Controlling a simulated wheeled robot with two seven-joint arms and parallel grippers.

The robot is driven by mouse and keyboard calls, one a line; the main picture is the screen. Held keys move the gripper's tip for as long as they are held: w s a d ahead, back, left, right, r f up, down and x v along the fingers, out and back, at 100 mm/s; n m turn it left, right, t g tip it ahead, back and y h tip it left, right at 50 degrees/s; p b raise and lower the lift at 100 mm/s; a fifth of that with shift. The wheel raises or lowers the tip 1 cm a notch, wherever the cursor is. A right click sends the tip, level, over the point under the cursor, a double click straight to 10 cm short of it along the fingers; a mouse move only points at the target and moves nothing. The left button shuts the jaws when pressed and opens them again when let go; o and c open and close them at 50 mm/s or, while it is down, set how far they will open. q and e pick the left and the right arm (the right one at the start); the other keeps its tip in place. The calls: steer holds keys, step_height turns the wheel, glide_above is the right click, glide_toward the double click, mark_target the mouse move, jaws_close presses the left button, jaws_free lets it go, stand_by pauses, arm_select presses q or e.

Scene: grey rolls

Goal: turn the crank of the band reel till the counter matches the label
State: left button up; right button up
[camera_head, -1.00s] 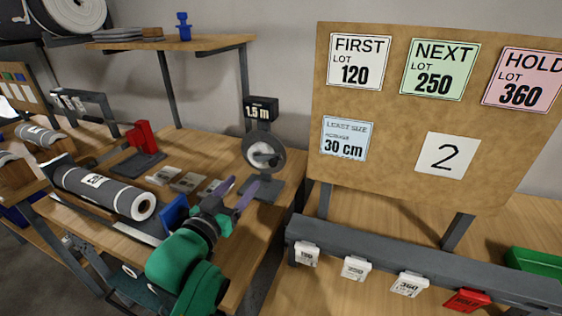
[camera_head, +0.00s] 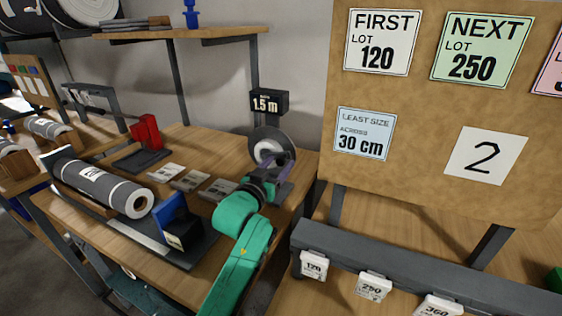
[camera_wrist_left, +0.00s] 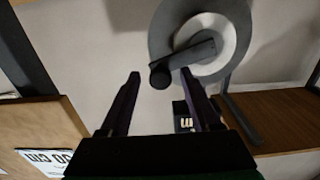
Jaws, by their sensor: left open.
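The band reel (camera_head: 262,137) is a grey disc with a pale hub on a stand at the table's back right. A black sign (camera_head: 268,103) above it reads 1.5 m; I cannot tell whether it is the label or the counter. My left gripper (camera_head: 284,163), with purple fingers, is open in front of the reel and hides its lower part. In the left wrist view the reel (camera_wrist_left: 240,25) is close, with its dark crank arm (camera_wrist_left: 192,58) and round knob (camera_wrist_left: 159,76). The knob appears between the open fingertips; its depth is unclear. My right gripper is not in view.
A grey roll (camera_head: 100,187) lies left on the table, near a blue block (camera_head: 172,208). A red holder (camera_head: 147,132) and several pale cards (camera_head: 190,180) lie behind. At right stand a notice board (camera_head: 415,130) and a grey rail (camera_head: 400,265) with tags.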

arm_select(q)
steer(key=shift+x, duration=0.95)
jaws_close()
stand_by(0.7)
